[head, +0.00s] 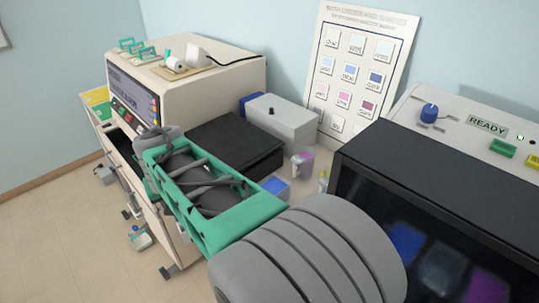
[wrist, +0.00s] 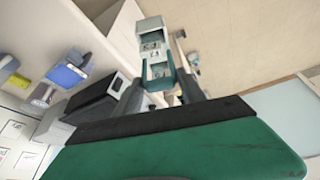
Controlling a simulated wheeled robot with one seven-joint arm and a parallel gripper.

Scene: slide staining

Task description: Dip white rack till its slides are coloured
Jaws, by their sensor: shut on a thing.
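My gripper (wrist: 162,82) reaches up from the bottom of the wrist view, its dark fingers shut on a small white-and-teal thing that I take for the white rack (wrist: 153,28). Pale panes show in its frame; I cannot tell whether slides in it carry colour. Pale floor lies behind it. A blue dish (head: 275,187) and a jar with purple contents (head: 303,162) stand on the bench, apart from the rack.
A beige machine (head: 205,80) with several teal-handled racks (head: 146,54) on top stands at the left. A black box (head: 235,146) and a grey box (head: 283,122) stand behind my arm. A dark-windowed machine (head: 430,170) marked READY is at the right. A colour chart (head: 357,70) leans against the wall.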

